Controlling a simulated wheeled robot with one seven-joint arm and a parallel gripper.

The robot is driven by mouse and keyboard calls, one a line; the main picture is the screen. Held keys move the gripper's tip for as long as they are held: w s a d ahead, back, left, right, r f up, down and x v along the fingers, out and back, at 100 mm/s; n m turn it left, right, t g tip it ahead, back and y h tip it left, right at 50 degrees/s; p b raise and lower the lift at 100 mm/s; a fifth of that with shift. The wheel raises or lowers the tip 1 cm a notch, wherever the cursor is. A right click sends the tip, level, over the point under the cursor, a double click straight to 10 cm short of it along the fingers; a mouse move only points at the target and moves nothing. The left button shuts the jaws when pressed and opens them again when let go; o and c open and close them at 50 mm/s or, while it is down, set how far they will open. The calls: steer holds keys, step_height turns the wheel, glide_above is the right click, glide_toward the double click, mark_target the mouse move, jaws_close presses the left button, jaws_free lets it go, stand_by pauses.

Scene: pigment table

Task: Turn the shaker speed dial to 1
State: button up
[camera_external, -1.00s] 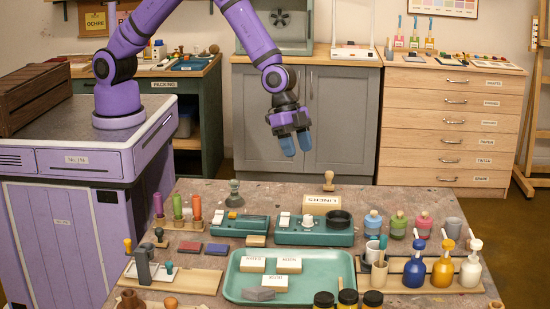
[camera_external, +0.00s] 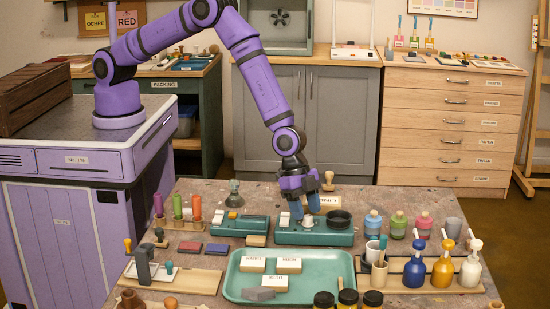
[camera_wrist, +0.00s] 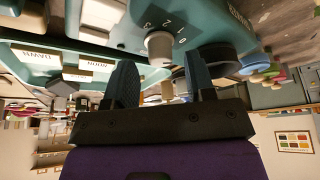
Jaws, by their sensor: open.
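The shaker is a teal box (camera_external: 290,238) on the near table, with a white switch at its left and a dark round holder (camera_external: 340,219) at its right. Its pale speed dial (camera_external: 308,222) sits between these. In the wrist view the dial (camera_wrist: 160,47) stands beside printed numbers 0 to 3; its setting is not clear. My gripper (camera_external: 307,213) is open and points down over the dial. In the wrist view its two dark fingertips (camera_wrist: 160,62) are on either side of the dial, with visible gaps; I cannot tell whether they reach down around it.
A similar teal device (camera_external: 255,226) stands close on the left. A teal tray (camera_external: 235,289) with labelled blocks lies in front. A wooden stamp (camera_external: 329,180) stands behind. Small jars (camera_external: 397,226) and pump bottles (camera_external: 442,268) are at the right.

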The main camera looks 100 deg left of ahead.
steer(key=shift+x, duration=0.75)
steer(key=c, duration=0.9)
